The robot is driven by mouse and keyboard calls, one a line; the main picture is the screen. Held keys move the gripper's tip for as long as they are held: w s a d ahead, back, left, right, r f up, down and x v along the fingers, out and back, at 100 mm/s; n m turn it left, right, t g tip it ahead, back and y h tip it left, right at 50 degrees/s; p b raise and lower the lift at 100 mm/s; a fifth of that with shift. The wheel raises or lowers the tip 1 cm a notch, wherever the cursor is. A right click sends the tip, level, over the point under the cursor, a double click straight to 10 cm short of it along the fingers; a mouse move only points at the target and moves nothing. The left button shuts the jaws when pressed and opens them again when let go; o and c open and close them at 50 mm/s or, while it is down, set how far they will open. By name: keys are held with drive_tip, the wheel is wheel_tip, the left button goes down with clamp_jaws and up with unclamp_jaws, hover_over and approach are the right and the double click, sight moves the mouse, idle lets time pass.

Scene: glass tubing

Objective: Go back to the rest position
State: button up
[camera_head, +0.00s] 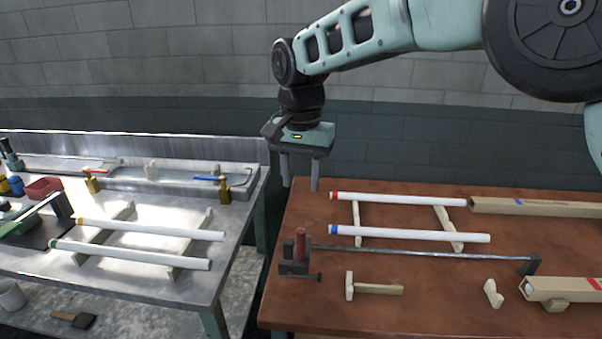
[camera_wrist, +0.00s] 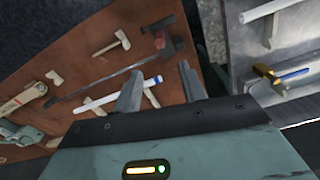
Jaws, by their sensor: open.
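My gripper (camera_head: 301,178) hangs with its fingers down above the far left corner of the brown table (camera_head: 420,307). Its two fingers are apart with nothing between them, and it touches nothing. In the wrist view my gripper (camera_wrist: 160,88) is also open and empty. On the brown table a red-marked white tube (camera_head: 400,199) and a blue-marked white tube (camera_head: 410,234) lie across wooden supports. The blue-marked tube also shows in the wrist view (camera_wrist: 105,98), partly behind a finger.
A dark clamp stand with a long metal rod (camera_head: 430,253), a wooden mallet (camera_head: 372,288) and long cardboard boxes (camera_head: 535,207) lie on the brown table. A metal bench (camera_head: 130,285) at left holds yellow-marked (camera_head: 150,229) and green-marked (camera_head: 130,255) tubes. A gap separates the tables.

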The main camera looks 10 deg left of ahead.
drive_tip(key=shift+r, duration=0.65)
drive_tip(key=s+d+f+n, duration=0.2)
drive_tip(key=s+d+n, duration=0.2)
drive_tip(key=s+d, duration=0.7)
drive_tip(key=s+d+f+n, duration=0.3)
drive_tip(key=s+d+n, duration=0.2)
drive_tip(key=s+d, duration=0.6)
drive_tip(key=s, duration=0.7)
drive_tip(key=shift+f+n+y, duration=0.3)
drive_tip(key=shift+d, duration=0.15)
